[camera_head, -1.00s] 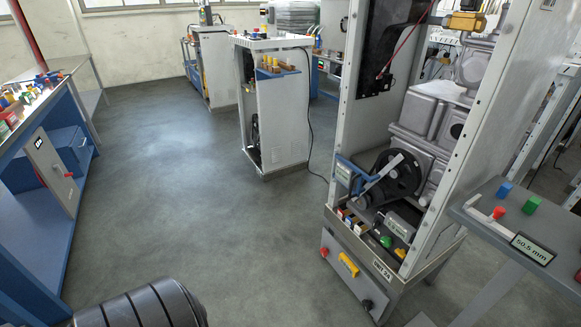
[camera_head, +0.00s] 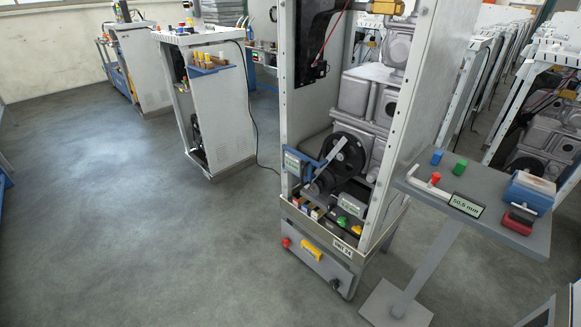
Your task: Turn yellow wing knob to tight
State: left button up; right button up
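An open grey dispenser frame (camera_head: 293,110) stands right of the middle. A small yellow piece (camera_head: 355,230) sits low inside it, beside a green knob (camera_head: 342,221); it may be the yellow wing knob, but it is too small to make out wings or how far it is turned. A yellow bar-shaped piece (camera_head: 312,249) is on the front of the base box, right of a red knob (camera_head: 286,242). A yellow-brass fitting (camera_head: 387,7) shows at the top edge. Neither of my grippers is in view.
A grey stand (camera_head: 460,178) right of the frame holds a 50.5 mm display (camera_head: 466,205), a red-knobbed white lever and coloured blocks. Another cabinet (camera_head: 215,125) stands behind left, with a cable on the floor. The floor (camera_head: 130,230) at left and front is clear.

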aim_at(358, 229)
jog(key=i+l+z, duration=0.25)
jog(key=i, duration=0.15)
jog(key=i+z, duration=0.25)
jog(key=i, duration=0.15)
